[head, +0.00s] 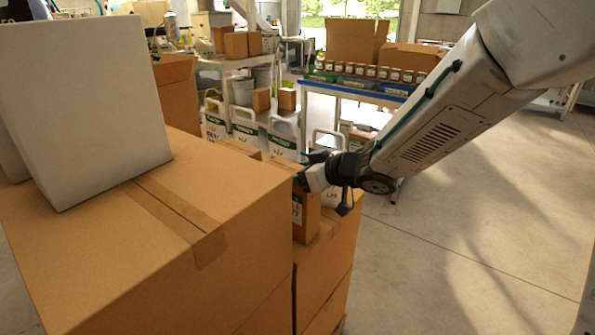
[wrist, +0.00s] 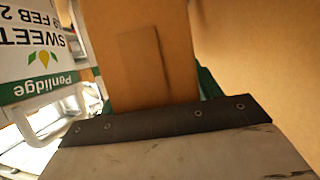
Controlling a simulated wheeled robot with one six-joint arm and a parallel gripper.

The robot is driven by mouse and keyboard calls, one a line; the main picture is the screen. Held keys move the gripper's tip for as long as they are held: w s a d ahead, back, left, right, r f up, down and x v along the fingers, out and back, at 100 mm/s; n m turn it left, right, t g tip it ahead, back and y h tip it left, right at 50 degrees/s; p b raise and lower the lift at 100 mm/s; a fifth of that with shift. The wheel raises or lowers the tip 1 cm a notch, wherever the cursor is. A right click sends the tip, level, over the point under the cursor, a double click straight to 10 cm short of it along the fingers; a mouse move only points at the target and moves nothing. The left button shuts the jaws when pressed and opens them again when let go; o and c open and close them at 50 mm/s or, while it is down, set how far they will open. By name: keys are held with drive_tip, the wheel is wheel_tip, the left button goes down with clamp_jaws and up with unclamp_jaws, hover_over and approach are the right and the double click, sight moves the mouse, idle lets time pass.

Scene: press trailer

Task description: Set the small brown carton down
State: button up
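The small brown carton (head: 306,218) is upright at my gripper (head: 312,172), beyond the right edge of a large box. A white label shows on its side. In the wrist view the carton (wrist: 140,50) fills the space in front of my gripper's palm, with a green finger close against its right side. My gripper appears shut on it. The carton's lower end is close to the top of a lower brown box (head: 327,250); I cannot tell whether they touch.
A large brown box (head: 150,255) stands at the near left with a white box (head: 85,105) on it. White labelled containers (head: 283,140) stand behind the carton. A blue-edged table (head: 350,92) holds jars and boxes. The floor at right is clear.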

drive_tip(key=shift+o, duration=0.9)
drive_tip(key=shift+r, duration=0.1)
drive_tip(key=shift+s+d+r, duration=0.1)
drive_tip(key=shift+d+r, duration=0.05)
drive_tip(key=v, duration=1.1)
drive_tip(key=shift+s+d, duration=0.25)
